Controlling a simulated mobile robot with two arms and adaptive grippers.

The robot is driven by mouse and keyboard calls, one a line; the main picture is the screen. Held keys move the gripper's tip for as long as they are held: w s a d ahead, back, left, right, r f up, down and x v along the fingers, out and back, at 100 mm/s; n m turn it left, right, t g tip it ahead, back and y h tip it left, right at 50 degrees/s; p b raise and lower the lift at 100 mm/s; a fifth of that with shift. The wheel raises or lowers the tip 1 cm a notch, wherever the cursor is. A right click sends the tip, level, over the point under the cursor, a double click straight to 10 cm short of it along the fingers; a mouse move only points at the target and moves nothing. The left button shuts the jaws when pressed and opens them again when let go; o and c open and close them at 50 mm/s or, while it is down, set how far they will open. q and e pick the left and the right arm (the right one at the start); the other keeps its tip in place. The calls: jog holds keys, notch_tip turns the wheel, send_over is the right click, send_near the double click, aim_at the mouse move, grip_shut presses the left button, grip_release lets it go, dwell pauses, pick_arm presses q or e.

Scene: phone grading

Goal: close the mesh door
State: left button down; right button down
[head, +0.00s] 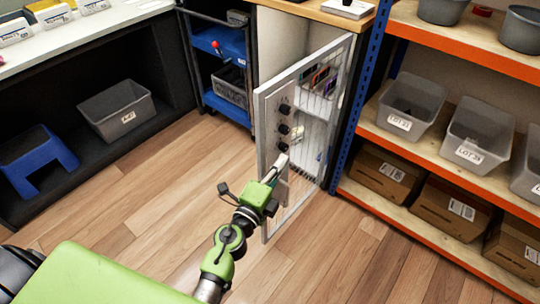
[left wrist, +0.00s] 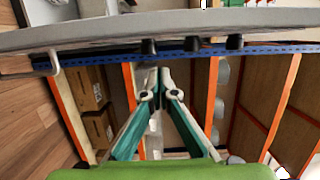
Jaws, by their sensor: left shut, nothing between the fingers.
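The mesh door (head: 270,115) has a pale grey frame, wire mesh and a panel with several black knobs (head: 284,128). It stands open, swung out from the white cabinet (head: 281,45), with its right edge near the blue rack post. In the left wrist view the door (left wrist: 100,30) crosses the top as a grey band with black knobs (left wrist: 190,43). My left gripper (head: 283,160) is shut and empty, its tips beside the door panel below the knobs. It also shows in the left wrist view (left wrist: 160,75). I cannot tell whether it touches the door. My right gripper is out of view.
An orange and blue rack (head: 450,203) with grey bins (head: 410,105) and cardboard boxes (head: 387,172) stands right of the door. A blue cart (head: 221,104) stands left of the cabinet. A blue step stool (head: 38,165) sits far left. The wooden floor (head: 150,190) between is clear.

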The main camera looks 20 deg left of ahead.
aim_at(269, 158)
pick_arm(q)
jog(key=shift+w+a, duration=0.25)
jog(key=shift+a, duration=0.65)
jog(key=shift+w+a, duration=0.25)
jog(key=shift+a, duration=0.65)
jog(key=shift+a, duration=0.15)
